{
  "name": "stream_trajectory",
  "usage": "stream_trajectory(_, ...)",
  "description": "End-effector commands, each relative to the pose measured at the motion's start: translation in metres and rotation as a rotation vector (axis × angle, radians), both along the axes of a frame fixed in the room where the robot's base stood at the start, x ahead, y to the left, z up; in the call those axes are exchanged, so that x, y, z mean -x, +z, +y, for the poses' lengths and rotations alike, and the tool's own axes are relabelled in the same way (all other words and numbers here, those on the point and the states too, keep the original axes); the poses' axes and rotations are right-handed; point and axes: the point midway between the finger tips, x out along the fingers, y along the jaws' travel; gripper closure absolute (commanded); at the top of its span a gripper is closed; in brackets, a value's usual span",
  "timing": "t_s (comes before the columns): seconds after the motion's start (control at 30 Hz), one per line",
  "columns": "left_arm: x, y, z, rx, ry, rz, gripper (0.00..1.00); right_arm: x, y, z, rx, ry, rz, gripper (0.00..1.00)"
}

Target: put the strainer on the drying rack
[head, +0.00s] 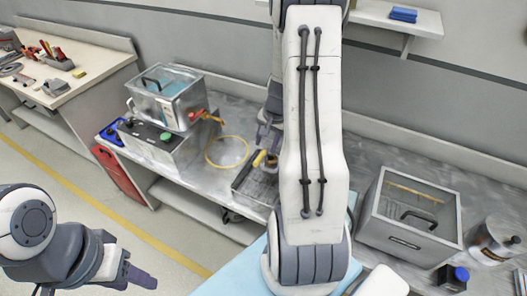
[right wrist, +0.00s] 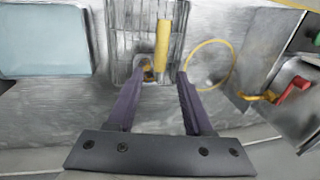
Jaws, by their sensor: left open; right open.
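A round thing with a thin yellow rim, which looks like the strainer (head: 208,158), lies on the metal counter; its rim also shows in the right wrist view (right wrist: 233,67). The wire drying rack (head: 241,187) is beside it, and it shows in the right wrist view too (right wrist: 122,42). A thick yellow bar (right wrist: 162,45) lies over the rack. My right gripper (right wrist: 161,78) is open, its fingertips over the rack's near edge, with the yellow bar between them in the picture. I cannot tell whether they touch. My left gripper (head: 146,280) is open and empty, away from the counter.
A machine with a clear tank (head: 170,97) and a red-handled valve (head: 196,115) stands beyond the ring. A lidded grey box (head: 410,218) and a metal canister (head: 494,238) stand at the right. A light blue mat (head: 235,277) lies near the rack.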

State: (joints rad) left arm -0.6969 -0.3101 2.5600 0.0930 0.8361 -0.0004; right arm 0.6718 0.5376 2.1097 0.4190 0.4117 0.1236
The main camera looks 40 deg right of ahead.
Motion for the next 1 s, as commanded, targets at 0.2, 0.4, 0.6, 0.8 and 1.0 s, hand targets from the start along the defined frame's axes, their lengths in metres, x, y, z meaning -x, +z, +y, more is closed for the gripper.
stream_trajectory(0.2, 0.000, -0.002, 0.000, 0.000, 0.000, 0.000, 0.50, 0.006, 0.032, -0.002, 0.001, 0.000, -0.002, 0.48)
stream_trajectory(0.4, 0.000, -0.002, 0.000, 0.000, 0.000, 0.000, 0.50, 0.008, 0.040, -0.002, 0.000, -0.001, 0.001, 0.48)
stream_trajectory(0.6, 0.000, -0.002, 0.000, 0.000, 0.000, 0.000, 0.50, 0.000, 0.048, 0.023, 0.003, 0.083, 0.001, 0.48)
stream_trajectory(0.8, 0.000, -0.002, 0.000, 0.000, 0.000, 0.000, 0.50, -0.006, 0.083, 0.146, 0.026, 0.500, 0.003, 0.48)
stream_trajectory(1.0, 0.000, -0.002, 0.000, 0.000, 0.000, 0.000, 0.50, 0.048, 0.115, 0.270, 0.063, 1.014, 0.007, 0.48)
